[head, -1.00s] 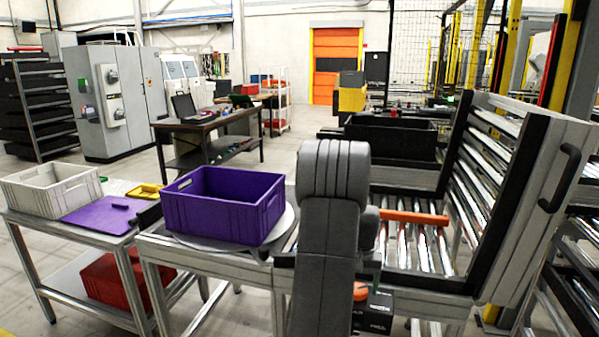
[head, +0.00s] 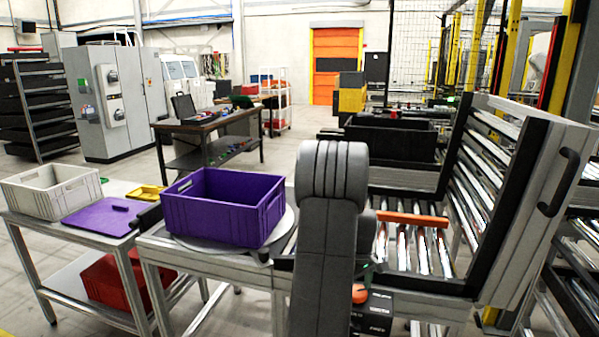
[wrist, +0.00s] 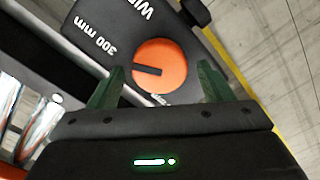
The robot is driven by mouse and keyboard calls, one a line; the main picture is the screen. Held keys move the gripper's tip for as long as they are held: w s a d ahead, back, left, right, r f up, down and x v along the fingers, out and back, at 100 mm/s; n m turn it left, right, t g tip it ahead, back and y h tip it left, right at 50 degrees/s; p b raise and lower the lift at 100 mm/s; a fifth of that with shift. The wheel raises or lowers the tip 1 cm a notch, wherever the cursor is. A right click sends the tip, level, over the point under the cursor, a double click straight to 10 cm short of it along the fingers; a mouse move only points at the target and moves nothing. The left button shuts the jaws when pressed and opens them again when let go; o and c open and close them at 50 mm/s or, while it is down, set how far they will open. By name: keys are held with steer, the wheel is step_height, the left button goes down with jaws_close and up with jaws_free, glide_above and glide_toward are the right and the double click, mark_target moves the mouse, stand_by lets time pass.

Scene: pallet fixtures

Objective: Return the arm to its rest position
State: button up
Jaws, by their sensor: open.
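My grey arm (head: 331,235) stands folded upright in the middle of the head view, in front of the roller conveyor. In the wrist view my gripper (wrist: 155,88) has two dark green fingers spread apart with nothing held between them. An orange round knob (wrist: 160,66) on a black unit marked "300 mm" shows beyond and between the fingertips. In the head view the orange knob (head: 360,293) shows low beside my arm.
A purple crate (head: 222,212) stands on a round turntable to the left of my arm. A grey crate (head: 50,192) and a purple lid (head: 108,215) lie on the left table. The roller conveyor (head: 411,258) and its tilted gate (head: 545,190) are on the right.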

steer(key=n+p, duration=0.1)
steer(key=n, duration=0.6)
steer(key=shift+s+a, duration=0.1)
steer(key=shift+s, duration=0.05)
stand_by(0.5)
